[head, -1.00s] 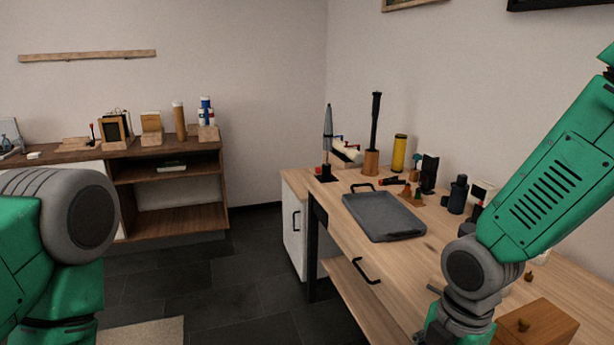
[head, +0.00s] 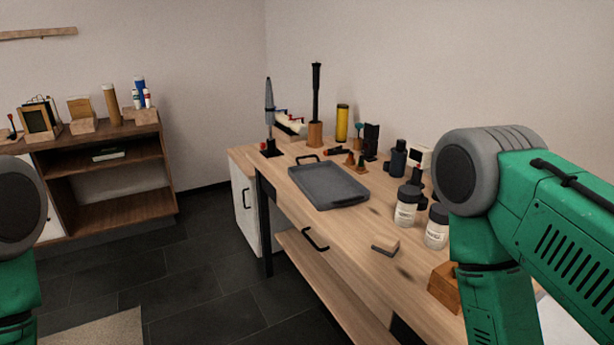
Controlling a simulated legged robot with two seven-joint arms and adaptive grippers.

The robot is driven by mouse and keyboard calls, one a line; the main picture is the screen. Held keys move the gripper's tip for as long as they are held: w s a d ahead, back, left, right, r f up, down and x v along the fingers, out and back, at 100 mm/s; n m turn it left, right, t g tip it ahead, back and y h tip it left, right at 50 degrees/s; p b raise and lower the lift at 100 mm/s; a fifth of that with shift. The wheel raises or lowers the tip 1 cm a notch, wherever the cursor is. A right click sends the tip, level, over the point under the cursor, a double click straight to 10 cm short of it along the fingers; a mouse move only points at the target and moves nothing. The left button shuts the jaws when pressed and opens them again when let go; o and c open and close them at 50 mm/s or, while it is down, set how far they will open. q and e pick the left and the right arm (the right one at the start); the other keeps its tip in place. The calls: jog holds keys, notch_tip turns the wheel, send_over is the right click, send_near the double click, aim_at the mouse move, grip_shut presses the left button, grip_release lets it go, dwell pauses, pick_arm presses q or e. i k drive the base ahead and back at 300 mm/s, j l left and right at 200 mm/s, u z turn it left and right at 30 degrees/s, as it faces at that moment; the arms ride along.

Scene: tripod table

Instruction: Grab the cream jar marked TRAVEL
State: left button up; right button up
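Two pale jars with dark lids stand upright on the wooden table, right of the tray. One jar (head: 406,206) is nearer the tray; the other jar (head: 437,228) is closer to my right arm. Their labels are too small to read, so I cannot tell which is marked TRAVEL. My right arm comes in from the right beside the jars, and its gripper is out of view. My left arm shows at the left edge, and its gripper is also out of view.
A grey tray (head: 327,186) lies on the wooden table (head: 330,227). A small block (head: 385,245) and a wooden box (head: 444,287) are near the front edge. Dark bottles (head: 398,160) stand behind the jars. A shelf unit (head: 125,209) stands at the left.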

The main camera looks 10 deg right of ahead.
aim_at(436, 235)
jog(key=z, duration=1.5)
jog(key=j+z, duration=0.45)
jog(key=i+j+z, duration=0.1)
jog(key=j+z, duration=0.55)
jog(key=z, duration=0.2)
jog(key=k+j+z, duration=0.15)
jog(key=j+z, duration=0.3)
jog(key=l, duration=0.1)
